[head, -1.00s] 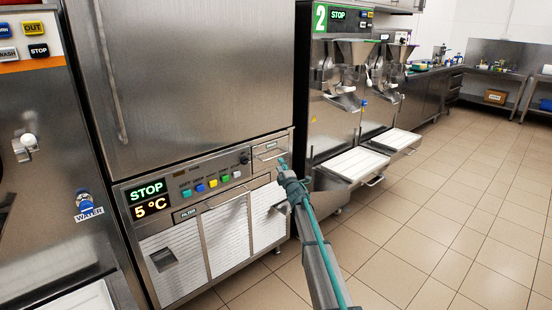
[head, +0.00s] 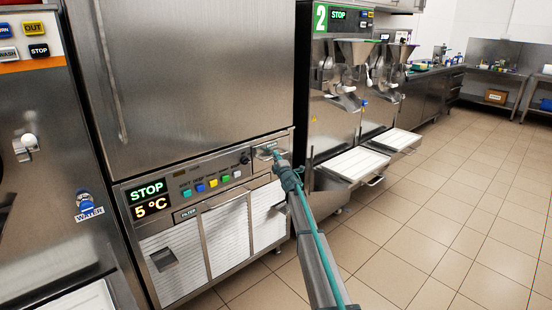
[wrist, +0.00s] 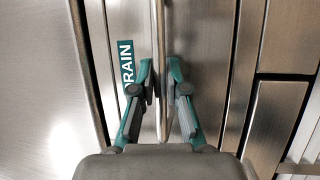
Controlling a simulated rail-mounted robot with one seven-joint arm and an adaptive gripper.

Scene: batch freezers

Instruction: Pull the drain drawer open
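The drain drawer (head: 262,153) is the small steel front at the upper right of the control panel in the head view, and it looks shut. Its teal DRAIN label (wrist: 127,68) shows in the wrist view. The drawer's thin bar handle (wrist: 158,30) runs up the middle of the wrist view. My gripper (wrist: 161,82) has one teal finger on each side of this bar, with narrow gaps between pads and bar. It is partly open around the handle. In the head view my gripper (head: 277,158) is at the drawer front and hides part of it.
The control panel with the STOP display (head: 148,189) and coloured buttons lies left of the drawer. White slatted filter panels (head: 226,235) are below. A steel tray (head: 352,165) juts out at the right. The tiled floor (head: 440,230) is clear.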

